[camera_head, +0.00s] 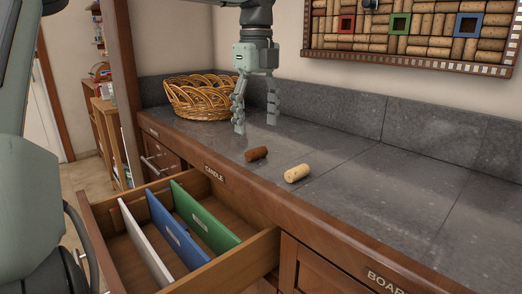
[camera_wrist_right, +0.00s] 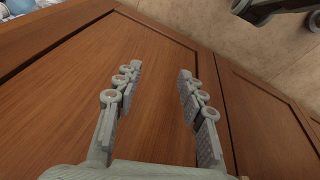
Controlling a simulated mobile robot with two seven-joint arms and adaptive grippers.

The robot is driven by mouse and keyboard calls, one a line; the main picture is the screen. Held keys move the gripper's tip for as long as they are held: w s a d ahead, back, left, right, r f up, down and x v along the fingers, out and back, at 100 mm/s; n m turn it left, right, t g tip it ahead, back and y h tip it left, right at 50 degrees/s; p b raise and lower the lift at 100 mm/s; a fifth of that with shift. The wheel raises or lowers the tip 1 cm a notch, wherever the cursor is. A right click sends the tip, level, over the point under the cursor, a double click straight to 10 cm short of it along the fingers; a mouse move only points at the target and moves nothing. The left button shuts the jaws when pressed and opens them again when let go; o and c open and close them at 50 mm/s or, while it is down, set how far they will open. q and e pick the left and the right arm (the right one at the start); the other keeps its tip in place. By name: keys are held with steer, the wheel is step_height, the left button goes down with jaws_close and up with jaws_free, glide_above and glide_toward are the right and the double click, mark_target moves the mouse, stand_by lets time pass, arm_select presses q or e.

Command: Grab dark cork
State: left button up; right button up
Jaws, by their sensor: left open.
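The dark cork (camera_head: 256,154) lies on its side on the grey tiled counter in the head view, near the front edge. A light cork (camera_head: 297,173) lies to its right and a little nearer, apart from it. My left gripper (camera_head: 256,130) points down over the counter, above and behind the dark cork, open with nothing between its fingers. In the right wrist view my right gripper (camera_wrist_right: 158,85) is open and empty, in front of a brown wooden cabinet door.
A wicker basket (camera_head: 203,96) stands at the back left of the counter (camera_head: 400,185). Below, an open drawer (camera_head: 222,272) holds white, blue and green dividers. A cork board (camera_head: 420,30) hangs on the wall. The counter's right side is clear.

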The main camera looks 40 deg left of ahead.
mark_target(258, 150)
arm_select(q)
steer(key=f, duration=0.6)
steer(key=shift+s+d+f+p, duration=0.1)
steer(key=shift+s+d+p, duration=0.1)
steer(key=shift+d+p, duration=0.1)
steer(key=shift+c, duration=0.4)
steer(key=c, duration=0.7)
